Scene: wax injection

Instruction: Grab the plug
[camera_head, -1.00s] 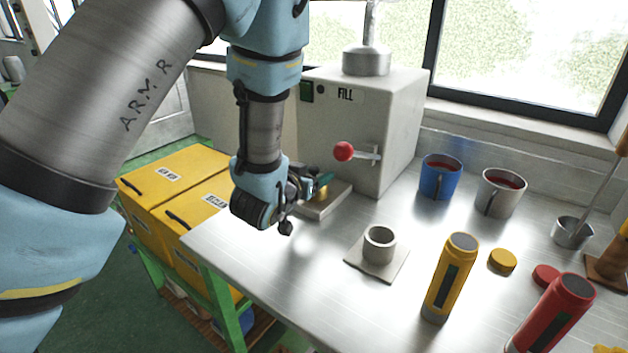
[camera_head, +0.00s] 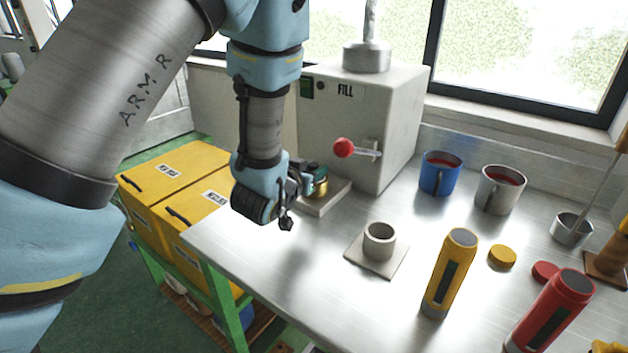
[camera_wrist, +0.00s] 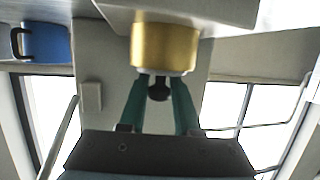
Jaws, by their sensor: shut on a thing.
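The plug (camera_wrist: 159,92) shows in the wrist view as a dark round knob at the end of a brass cylinder (camera_wrist: 165,45), with a pale rim between them. The brass cylinder also shows in the head view (camera_head: 320,187), on the base (camera_head: 330,200) in front of the FILL machine. My gripper (camera_wrist: 160,78) has its two teal fingers on either side of the knob and is shut on it. In the head view my gripper (camera_head: 316,173) is at the top of the brass cylinder and hides the knob.
The grey FILL machine (camera_head: 350,115) with a red-knobbed lever (camera_head: 344,147) stands close behind my gripper. A grey cup-shaped mold (camera_head: 379,241), a yellow torch-like cylinder (camera_head: 450,274) and a blue mug (camera_head: 440,174) stand to the right. The front left of the metal table is clear.

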